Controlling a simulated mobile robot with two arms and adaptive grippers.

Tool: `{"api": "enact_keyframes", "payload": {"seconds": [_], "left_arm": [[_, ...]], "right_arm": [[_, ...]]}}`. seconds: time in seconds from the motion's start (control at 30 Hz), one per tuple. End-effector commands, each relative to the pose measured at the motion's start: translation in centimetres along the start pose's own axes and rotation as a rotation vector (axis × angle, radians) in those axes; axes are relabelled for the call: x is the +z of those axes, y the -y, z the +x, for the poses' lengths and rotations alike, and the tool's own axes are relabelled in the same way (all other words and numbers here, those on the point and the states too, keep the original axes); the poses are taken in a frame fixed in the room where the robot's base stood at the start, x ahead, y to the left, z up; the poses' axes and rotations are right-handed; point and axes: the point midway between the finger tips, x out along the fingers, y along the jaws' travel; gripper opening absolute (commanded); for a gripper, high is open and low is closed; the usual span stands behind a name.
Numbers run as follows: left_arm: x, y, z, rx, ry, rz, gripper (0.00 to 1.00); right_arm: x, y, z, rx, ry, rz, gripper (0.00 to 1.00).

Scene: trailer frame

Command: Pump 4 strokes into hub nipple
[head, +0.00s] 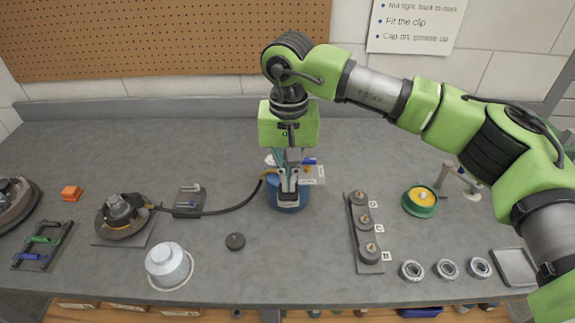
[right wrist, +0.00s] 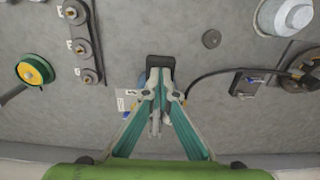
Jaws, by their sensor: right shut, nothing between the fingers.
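The pump (head: 289,203) is a blue round body near the middle of the bench, largely hidden by my right gripper. A dark pad (right wrist: 160,64), probably its handle top, shows at the fingertips in the right wrist view. My right gripper (head: 289,178) points down over the pump, shut and with nothing held; its teal fingers (right wrist: 158,98) meet at the pad, and I cannot tell whether they touch it. A black hose (head: 232,207) runs left from the pump past a small dark stand to the hub (head: 121,213). The nipple is too small to make out. My left gripper is out of view.
A dark stand (head: 188,202) sits beside the hub. A grey-white cap (head: 167,263) and a black disc (head: 235,241) lie in front. Right are a lettered rack (head: 364,233), a green-yellow spool (head: 420,200), bearing rings (head: 447,269) and a tray (head: 513,266).

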Motion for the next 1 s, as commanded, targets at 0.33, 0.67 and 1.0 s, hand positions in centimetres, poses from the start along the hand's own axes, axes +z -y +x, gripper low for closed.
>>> {"api": "enact_keyframes", "payload": {"seconds": [0.33, 0.67, 1.0], "left_arm": [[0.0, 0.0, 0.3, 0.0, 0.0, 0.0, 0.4], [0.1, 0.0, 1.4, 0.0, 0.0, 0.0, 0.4], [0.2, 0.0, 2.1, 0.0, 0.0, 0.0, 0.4]], "right_arm": [[0.1, 0.0, 0.4, 0.001, 0.0, 0.001, 0.0], [0.1, 0.0, 1.8, 0.001, 0.001, 0.001, 0.0], [0.0, 0.0, 2.6, 0.0, 0.0, 0.001, 0.0]]}}
